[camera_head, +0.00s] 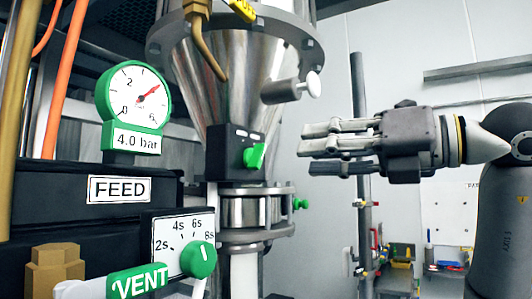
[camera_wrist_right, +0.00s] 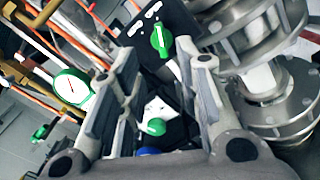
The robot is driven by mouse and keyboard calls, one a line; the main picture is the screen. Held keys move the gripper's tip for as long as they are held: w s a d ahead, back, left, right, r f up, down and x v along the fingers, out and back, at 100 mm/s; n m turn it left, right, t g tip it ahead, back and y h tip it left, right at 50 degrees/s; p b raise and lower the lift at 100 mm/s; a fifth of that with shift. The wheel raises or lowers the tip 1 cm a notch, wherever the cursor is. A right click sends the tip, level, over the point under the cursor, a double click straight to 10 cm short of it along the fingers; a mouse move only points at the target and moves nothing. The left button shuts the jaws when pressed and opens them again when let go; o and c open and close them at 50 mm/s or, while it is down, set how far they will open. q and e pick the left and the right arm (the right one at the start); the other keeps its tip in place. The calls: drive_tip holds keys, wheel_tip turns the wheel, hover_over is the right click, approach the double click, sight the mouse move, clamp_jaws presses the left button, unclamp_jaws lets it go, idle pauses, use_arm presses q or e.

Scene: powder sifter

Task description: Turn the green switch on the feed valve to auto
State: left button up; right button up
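The green switch (camera_head: 254,156) is on the face of a small black box (camera_head: 225,150) in front of the steel cone. Small white marks above it are too small to read. In the head view its handle tilts slightly to the right. In the right wrist view the green switch (camera_wrist_right: 161,40) lies just beyond the fingertips. My right gripper (camera_head: 308,150) is to the right of the switch, fingers pointing left towards it, with a gap between. Its fingers are apart and empty in the right wrist view (camera_wrist_right: 167,66). My left gripper is not in view.
A green gauge (camera_head: 134,98) reading 4.0 bar, a FEED label (camera_head: 118,189), a green timer dial (camera_head: 198,260) and a green VENT lever (camera_head: 140,280) are at left. A metal stub with a white knob (camera_head: 312,84) sticks out just above my right fingers. A flanged pipe (camera_head: 256,216) is below.

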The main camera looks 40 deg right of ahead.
sight(263, 156)
drive_tip(key=p+x, duration=0.1)
drive_tip(key=x, duration=0.5)
drive_tip(key=shift+f, duration=0.1)
drive_tip(key=x, duration=0.3)
drive_tip(key=shift+d, duration=0.1)
drive_tip(key=shift+w, duration=0.1)
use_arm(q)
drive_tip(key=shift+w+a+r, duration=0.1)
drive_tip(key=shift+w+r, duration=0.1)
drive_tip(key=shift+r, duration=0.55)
use_arm(e)
clamp_jaws()
